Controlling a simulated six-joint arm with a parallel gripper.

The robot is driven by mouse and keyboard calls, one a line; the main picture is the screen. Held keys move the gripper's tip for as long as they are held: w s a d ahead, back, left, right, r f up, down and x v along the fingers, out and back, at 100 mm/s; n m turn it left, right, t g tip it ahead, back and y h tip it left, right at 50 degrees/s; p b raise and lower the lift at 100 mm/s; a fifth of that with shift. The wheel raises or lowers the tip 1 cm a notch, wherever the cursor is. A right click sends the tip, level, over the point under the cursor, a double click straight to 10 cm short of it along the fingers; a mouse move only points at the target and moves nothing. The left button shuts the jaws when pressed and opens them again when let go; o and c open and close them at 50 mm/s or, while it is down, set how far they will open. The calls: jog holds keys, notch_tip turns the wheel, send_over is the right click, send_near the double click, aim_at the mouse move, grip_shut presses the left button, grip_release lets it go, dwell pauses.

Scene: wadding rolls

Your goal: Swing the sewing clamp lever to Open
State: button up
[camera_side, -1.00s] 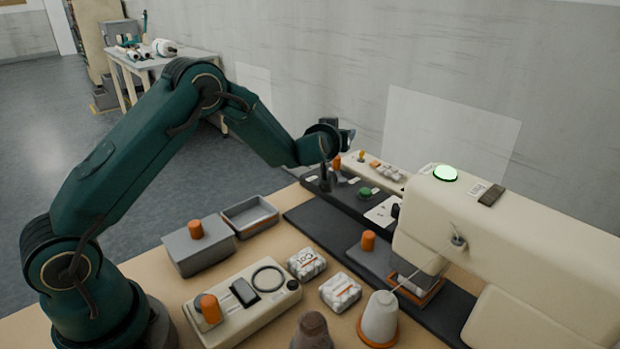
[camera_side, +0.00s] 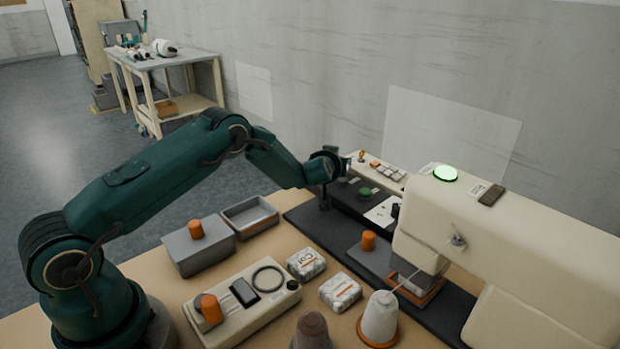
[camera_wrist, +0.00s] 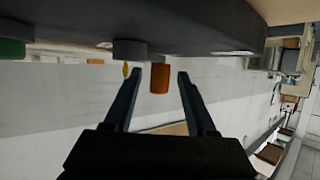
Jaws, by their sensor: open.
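An orange lever grip (camera_wrist: 160,78) shows in the wrist view, between the tips of my open gripper (camera_wrist: 155,76) and apart from both fingers as far as I can see. It joins a dark panel (camera_wrist: 200,32) along the top of that view. In the side view my gripper (camera_side: 345,164) is at the far end of the dark base plate (camera_side: 303,217), above a short dark post (camera_side: 324,200). My gripper hides the orange grip there. I cannot read any lever position marking.
A green button (camera_side: 366,191) and a cream box with several small keys (camera_side: 390,172) stand close to the gripper. The cream sewing machine (camera_side: 520,235) with a lit green lamp (camera_side: 446,173) is at right.

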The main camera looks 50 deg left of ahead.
grip_shut()
dwell(0.3)
jog(key=shift+n+g+y, duration=0.3)
jog(key=shift+n+y, duration=0.1)
jog(key=shift+s+a+r+n+g+y, duration=0.15)
jog(key=shift+s+n+g+y, duration=0.2)
jog(key=shift+n+g+y, duration=0.3)
jog(key=shift+s+a+n+g+y, duration=0.15)
jog(key=shift+s+n+g+y, duration=0.15)
jog(key=shift+n+g+y, duration=0.35)
jog(key=shift+s+a+n+g, duration=0.1)
jog(key=shift+s+n+g, duration=0.2)
jog(key=shift+n, duration=0.3)
